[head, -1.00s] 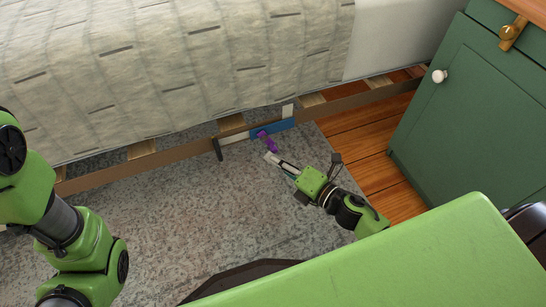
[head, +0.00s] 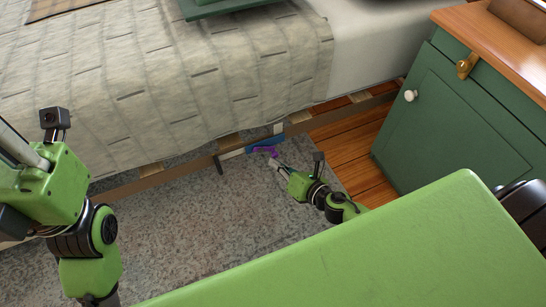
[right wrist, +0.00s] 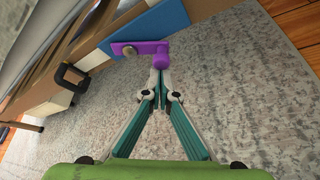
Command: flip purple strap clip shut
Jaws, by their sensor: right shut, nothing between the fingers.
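The purple strap clip (head: 265,149) is on a blue plate (head: 281,141) at the bed's lower rail. In the right wrist view, the clip (right wrist: 140,48) is a flat purple arm with a round pivot at its left end and a stubby knob at its right end. The arm lies roughly along the rail. My right gripper (right wrist: 161,72) is shut and empty, its tips right at the knob; whether they touch it I cannot tell. It also shows in the head view (head: 275,162). My left gripper (head: 14,146) is at the left edge, fingers partly cut off.
The bed with its pale quilt (head: 170,90) overhangs the rail. A green cabinet (head: 440,125) stands to the right. A black bracket (right wrist: 70,77) sits on the rail left of the clip. The grey rug (head: 200,220) in front is clear.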

